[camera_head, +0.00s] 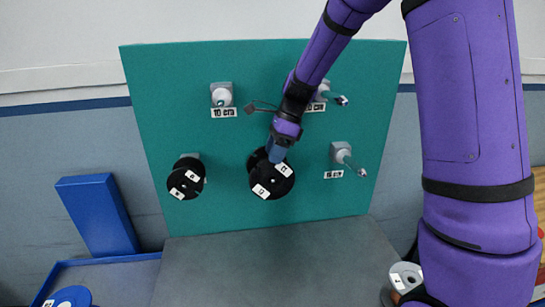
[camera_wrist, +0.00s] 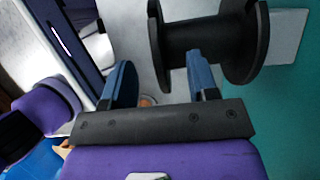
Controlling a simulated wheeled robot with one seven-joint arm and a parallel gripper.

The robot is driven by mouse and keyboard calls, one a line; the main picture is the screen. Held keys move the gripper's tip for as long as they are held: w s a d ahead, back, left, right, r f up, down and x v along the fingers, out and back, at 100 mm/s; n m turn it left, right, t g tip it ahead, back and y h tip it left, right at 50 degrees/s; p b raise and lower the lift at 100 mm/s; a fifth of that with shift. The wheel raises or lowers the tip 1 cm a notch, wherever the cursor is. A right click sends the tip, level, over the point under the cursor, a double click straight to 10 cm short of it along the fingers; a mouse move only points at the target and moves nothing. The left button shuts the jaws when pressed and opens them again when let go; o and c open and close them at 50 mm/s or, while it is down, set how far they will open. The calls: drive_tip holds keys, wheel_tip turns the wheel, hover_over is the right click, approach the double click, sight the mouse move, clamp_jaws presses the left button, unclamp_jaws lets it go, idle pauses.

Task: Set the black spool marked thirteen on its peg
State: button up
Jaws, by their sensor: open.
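A large black spool (camera_head: 268,188) with white labels sits at the middle of the lower row on the green board (camera_head: 225,145). Its labels are too small to read surely. My gripper (camera_head: 275,154) is at its upper side in the head view and hides part of it.
Another black spool (camera_head: 184,178) is on the left lower peg. Bare pegs stick out at upper left (camera_head: 222,96) and lower right (camera_head: 345,156); my arm partly covers the upper right peg (camera_head: 325,95). A grey table (camera_head: 260,265) lies below, mostly clear. A grey spool (camera_head: 402,278) stands lower right.

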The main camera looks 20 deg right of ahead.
drive_tip(key=v, duration=0.6)
drive_tip(key=shift+r, duration=0.35)
drive_tip(key=shift+d, duration=0.15)
idle(0.7)
drive_tip(key=s+d+r+n+t+h, duration=0.1)
drive_tip(key=s+r+n, duration=0.4)
drive_tip(key=s, duration=0.3)
drive_tip(key=s+r+n+t+h, duration=0.1)
drive_tip(key=s+r+n+t, duration=0.1)
drive_tip(key=s+r+n, duration=0.45)
drive_tip(key=s+d+n+t+h, duration=0.1)
drive_tip(key=s+n, duration=0.3)
drive_tip(key=s, duration=0.4)
drive_tip(key=s+d+f+n+t+h, duration=0.1)
drive_tip(key=s+n, duration=0.4)
drive_tip(key=s, duration=0.2)
drive_tip(key=shift+s+f+t+h, duration=0.3)
drive_tip(key=shift+s+t+h, duration=0.05)
drive_tip(key=shift+t+h, duration=0.05)
drive_tip(key=shift+d, duration=0.15)
